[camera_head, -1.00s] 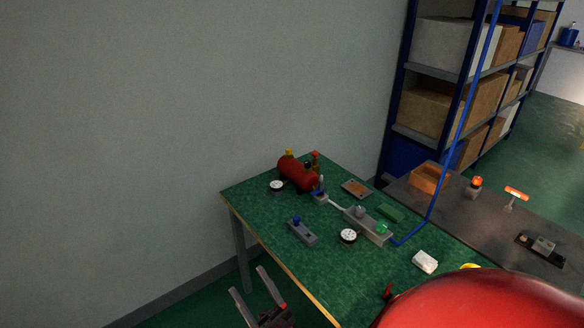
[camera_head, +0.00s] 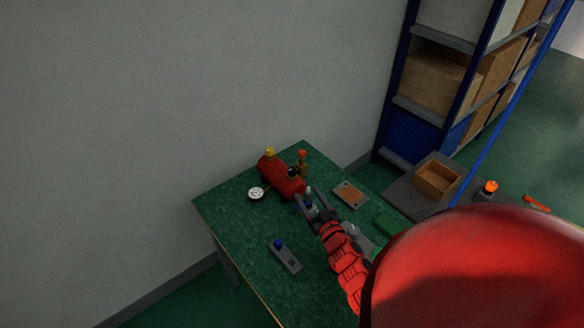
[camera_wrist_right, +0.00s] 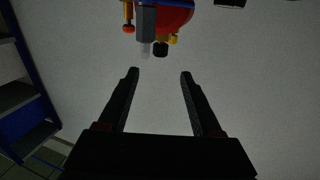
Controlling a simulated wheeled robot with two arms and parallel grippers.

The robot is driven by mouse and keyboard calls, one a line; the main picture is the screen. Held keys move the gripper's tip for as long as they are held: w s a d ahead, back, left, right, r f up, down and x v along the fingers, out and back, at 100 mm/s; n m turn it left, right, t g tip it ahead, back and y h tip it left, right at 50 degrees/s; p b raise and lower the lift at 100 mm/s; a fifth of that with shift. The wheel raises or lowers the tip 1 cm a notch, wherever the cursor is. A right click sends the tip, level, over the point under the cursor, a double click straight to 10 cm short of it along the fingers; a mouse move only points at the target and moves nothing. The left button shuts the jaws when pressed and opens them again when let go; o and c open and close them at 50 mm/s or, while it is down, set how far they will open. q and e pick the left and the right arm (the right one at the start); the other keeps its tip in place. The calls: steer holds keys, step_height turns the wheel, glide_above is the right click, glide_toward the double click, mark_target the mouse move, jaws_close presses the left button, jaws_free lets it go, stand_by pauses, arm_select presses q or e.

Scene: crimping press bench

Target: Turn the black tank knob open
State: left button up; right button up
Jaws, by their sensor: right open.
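The red tank (camera_head: 280,176) lies on its side at the back of the green bench; it also shows at the top of the right wrist view (camera_wrist_right: 175,17). The black knob (camera_head: 293,172) is at the tank's near right end; the wrist view shows a black knob (camera_wrist_right: 160,49) beside a grey and clear fitting (camera_wrist_right: 146,28). My right gripper (camera_head: 311,199) is open in front of the tank's right end, around or above the small blue-topped fitting; I cannot tell which. In the wrist view its fingertips (camera_wrist_right: 159,72) are apart, with nothing gripped. My left gripper is not in view.
A yellow knob (camera_head: 269,152) and an orange-topped valve (camera_head: 302,160) rise by the tank. A white gauge (camera_head: 256,194) lies left of it.

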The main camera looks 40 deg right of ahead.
mark_target(294, 173)
steer(key=w, duration=0.3)
steer(key=w+d+p, duration=0.1)
steer(key=w, duration=0.3)
steer(key=w+d+p, duration=0.1)
steer(key=w, duration=0.3)
steer(key=shift+w+d, duration=0.15)
steer(key=shift+w, duration=0.65)
jaws_close()
